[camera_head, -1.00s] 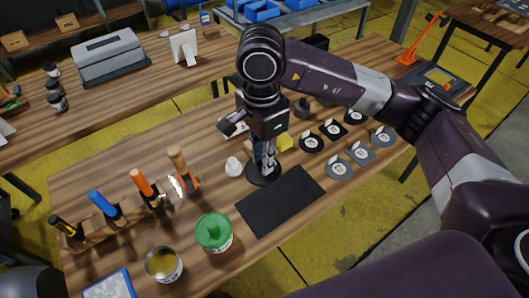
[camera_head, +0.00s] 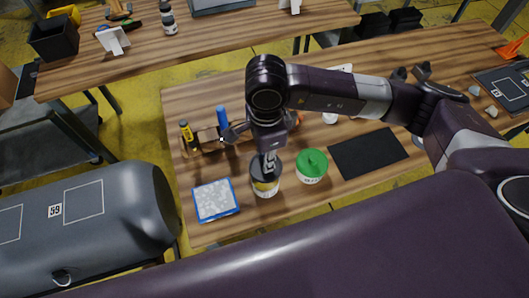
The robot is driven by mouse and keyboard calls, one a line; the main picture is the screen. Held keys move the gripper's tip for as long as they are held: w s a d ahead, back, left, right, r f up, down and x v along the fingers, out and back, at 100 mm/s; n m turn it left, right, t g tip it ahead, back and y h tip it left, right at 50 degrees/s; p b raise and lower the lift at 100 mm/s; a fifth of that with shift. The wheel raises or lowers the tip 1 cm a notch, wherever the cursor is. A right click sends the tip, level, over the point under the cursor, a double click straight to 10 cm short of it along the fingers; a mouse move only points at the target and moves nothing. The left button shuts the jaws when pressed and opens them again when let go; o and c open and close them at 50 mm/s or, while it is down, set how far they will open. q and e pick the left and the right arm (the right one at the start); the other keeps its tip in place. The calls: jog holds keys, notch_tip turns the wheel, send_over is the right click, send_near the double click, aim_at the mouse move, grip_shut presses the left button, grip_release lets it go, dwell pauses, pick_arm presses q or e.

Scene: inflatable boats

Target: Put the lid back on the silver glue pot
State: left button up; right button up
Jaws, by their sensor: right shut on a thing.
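The silver glue pot (camera_head: 266,191) stands on the wooden workbench, to the left of a white tub with a green lid (camera_head: 312,164). My right gripper (camera_head: 269,165) points down over the pot. It is shut on the dark round lid (camera_head: 256,173), which it holds at the pot's mouth. The lid covers most of the opening. I cannot tell whether it touches the rim or hangs just above it. My left gripper is not in view.
A black mat (camera_head: 368,153) lies right of the green-lidded tub. A blue-edged pad (camera_head: 215,200) lies left of the pot. A tool rack (camera_head: 208,140) stands behind, partly hidden by my arm. A grey inflatable tube (camera_head: 85,220) is at the left.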

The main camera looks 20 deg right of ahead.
jog(key=shift+d+f, duration=0.1)
jog(key=shift+f, duration=0.65)
notch_tip(320, 180, down, 2)
jog(key=shift+f+b, duration=0.2)
jog(key=shift+b, duration=0.5)
notch_tip(320, 180, down, 2)
jog(key=shift+f+b, duration=0.1)
jog(key=shift+b, duration=1.15)
jog(key=shift+b, duration=0.35)
jog(key=shift+b, duration=1.35)
dwell(0.6)
